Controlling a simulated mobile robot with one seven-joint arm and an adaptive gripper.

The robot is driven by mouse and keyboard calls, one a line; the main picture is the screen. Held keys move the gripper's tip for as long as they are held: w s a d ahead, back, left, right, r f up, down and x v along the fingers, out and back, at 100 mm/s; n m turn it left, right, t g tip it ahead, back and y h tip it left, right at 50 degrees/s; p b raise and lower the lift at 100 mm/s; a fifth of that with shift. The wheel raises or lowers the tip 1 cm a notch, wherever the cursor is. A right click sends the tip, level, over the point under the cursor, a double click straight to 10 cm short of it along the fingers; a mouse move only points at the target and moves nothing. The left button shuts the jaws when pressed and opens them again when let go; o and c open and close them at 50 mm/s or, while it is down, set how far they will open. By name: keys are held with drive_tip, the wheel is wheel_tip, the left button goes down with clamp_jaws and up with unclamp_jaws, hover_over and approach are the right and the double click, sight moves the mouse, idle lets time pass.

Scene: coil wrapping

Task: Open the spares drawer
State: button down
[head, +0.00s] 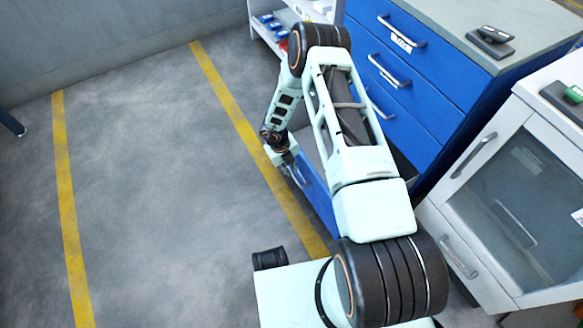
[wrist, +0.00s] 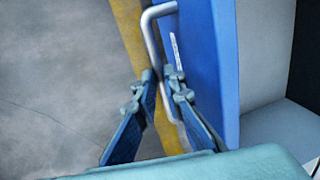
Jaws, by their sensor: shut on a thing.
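A blue drawer front (head: 320,198) of the blue cabinet stands out from the cabinet, low down, partly hidden by my arm. In the wrist view the drawer front (wrist: 207,60) shows edge-on, with the grey drawer inside to its right. Its metal bar handle (wrist: 150,32) runs between my fingers. My gripper (wrist: 158,88) is shut on this handle, one finger on each side of the bar. In the head view my gripper (head: 289,160) is low, at the drawer's front. A label strip on the front is too small to read.
The blue cabinet (head: 450,75) has closed upper drawers with handles. A white glass-fronted cabinet (head: 510,200) stands at the right. A white shelf with small bins (head: 275,25) is at the back. Floor with yellow lines (head: 140,160) is clear to the left.

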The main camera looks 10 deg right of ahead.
drive_tip(key=shift+d, duration=0.1)
drive_tip(key=c, duration=2)
unclamp_jaws()
drive_tip(key=shift+r, duration=0.1)
drive_tip(key=r, duration=0.4)
drive_tip(key=a+r, duration=0.1)
drive_tip(key=r, duration=0.2)
drive_tip(key=a+r, duration=0.1)
drive_tip(key=r, duration=0.3)
drive_tip(key=shift+s+a+r, duration=0.1)
drive_tip(key=shift+s+r, duration=0.2)
drive_tip(key=shift+s, duration=0.1)
